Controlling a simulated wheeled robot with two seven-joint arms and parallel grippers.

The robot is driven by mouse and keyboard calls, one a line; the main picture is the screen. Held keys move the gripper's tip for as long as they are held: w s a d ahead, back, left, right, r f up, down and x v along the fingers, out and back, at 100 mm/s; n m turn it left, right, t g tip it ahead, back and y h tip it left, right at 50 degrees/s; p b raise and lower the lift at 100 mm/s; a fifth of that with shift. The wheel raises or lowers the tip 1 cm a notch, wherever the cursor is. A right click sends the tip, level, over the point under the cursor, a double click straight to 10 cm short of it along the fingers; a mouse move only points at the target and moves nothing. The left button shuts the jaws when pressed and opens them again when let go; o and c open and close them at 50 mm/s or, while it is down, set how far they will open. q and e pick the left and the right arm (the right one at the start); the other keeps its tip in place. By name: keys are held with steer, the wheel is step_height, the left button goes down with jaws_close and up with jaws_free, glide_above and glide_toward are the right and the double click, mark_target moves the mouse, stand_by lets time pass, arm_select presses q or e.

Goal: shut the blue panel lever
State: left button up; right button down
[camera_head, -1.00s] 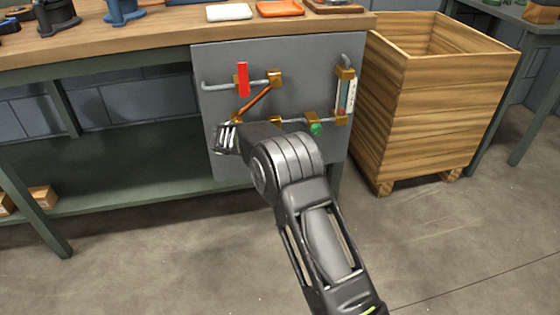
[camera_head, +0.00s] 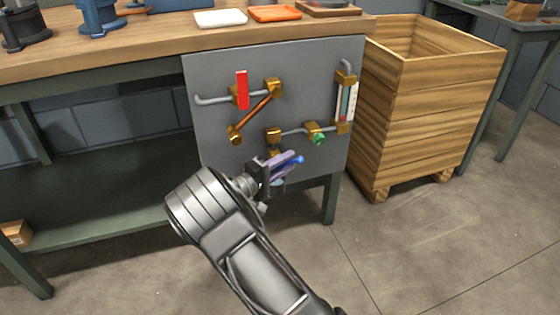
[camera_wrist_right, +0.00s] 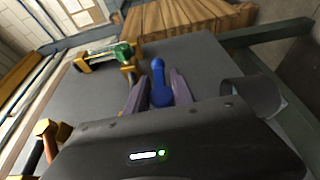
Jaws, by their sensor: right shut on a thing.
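The blue lever (camera_head: 299,159) is at the lower part of the grey panel, and its rounded tip points right in the head view. Its handle also shows in the wrist view (camera_wrist_right: 158,84) between two purple fingers. My right gripper (camera_head: 286,163) is shut on the blue lever; in the wrist view the gripper (camera_wrist_right: 157,91) has one finger on each side of it. The blue lever's valve body and pivot are mostly hidden by the gripper. My left gripper is not in view.
The grey panel (camera_head: 215,70) also carries a red lever (camera_head: 242,90), a green handle (camera_head: 318,138), a sloping copper pipe (camera_head: 255,115) and a gauge (camera_head: 346,104). A wooden crate (camera_head: 425,115) stands to the right. The floor in front is clear.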

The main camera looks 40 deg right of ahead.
stand_by(0.4)
steer(key=c, duration=1.4)
jaws_free()
steer(key=a+p, duration=0.2)
steer(key=a, duration=0.5)
steer(key=shift+s+a, duration=0.3)
steer(key=shift+a, duration=0.05)
steer(key=shift+p, duration=0.3)
